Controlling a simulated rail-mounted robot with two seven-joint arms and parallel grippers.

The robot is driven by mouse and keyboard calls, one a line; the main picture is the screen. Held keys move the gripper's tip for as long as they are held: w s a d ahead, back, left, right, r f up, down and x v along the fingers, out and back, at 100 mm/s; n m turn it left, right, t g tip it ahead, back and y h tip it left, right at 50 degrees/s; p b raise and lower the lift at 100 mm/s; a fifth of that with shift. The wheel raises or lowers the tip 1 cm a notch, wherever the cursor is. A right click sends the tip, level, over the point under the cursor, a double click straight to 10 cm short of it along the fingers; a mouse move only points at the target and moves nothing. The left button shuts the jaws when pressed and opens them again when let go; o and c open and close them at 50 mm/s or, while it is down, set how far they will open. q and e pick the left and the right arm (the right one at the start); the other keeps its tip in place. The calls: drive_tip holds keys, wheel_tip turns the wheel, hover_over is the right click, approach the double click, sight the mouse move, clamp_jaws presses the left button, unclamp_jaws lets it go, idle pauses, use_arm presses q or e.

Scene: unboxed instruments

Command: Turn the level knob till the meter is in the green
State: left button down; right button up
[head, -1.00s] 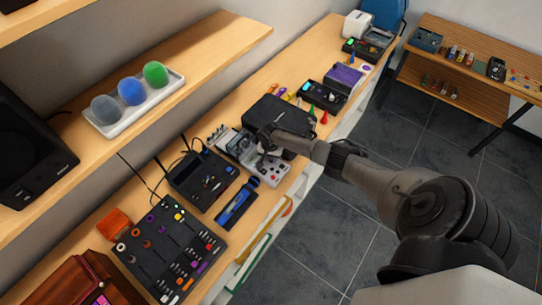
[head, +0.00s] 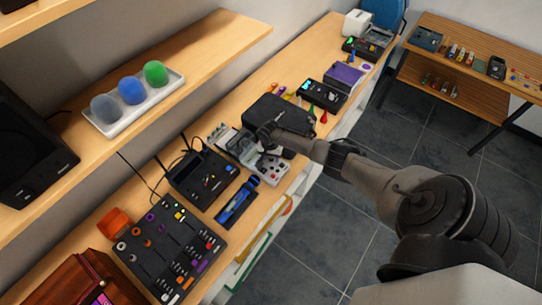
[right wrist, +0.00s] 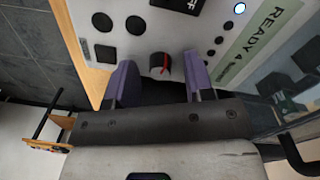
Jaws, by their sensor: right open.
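A pale instrument panel (right wrist: 120,40) fills the upper part of the right wrist view. A small round knob with a red pointer line (right wrist: 160,66) sits on it. My right gripper (right wrist: 158,72) is open, its two purple fingers on either side of the knob with gaps between. I cannot tell how deep the fingertips reach. In the head view my right gripper (head: 266,142) is above the pale instrument (head: 272,169), hiding part of it. A dark display (right wrist: 180,4) is cut off at the top edge; no meter needle or green zone can be made out. My left gripper is not in view.
A black case (head: 284,112) stands just behind the gripper. A black box with antennas (head: 203,180), a blue tool in a tray (head: 237,203) and a dark board of knobs (head: 165,245) are nearby on the bench. A wooden shelf (head: 190,58) overhangs at left.

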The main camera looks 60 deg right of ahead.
drive_tip(key=shift+r, duration=0.45)
wheel_tip(320, 180, up, 13)
drive_tip(key=p, duration=0.1)
drive_tip(key=shift+w, duration=0.25)
idle(0.5)
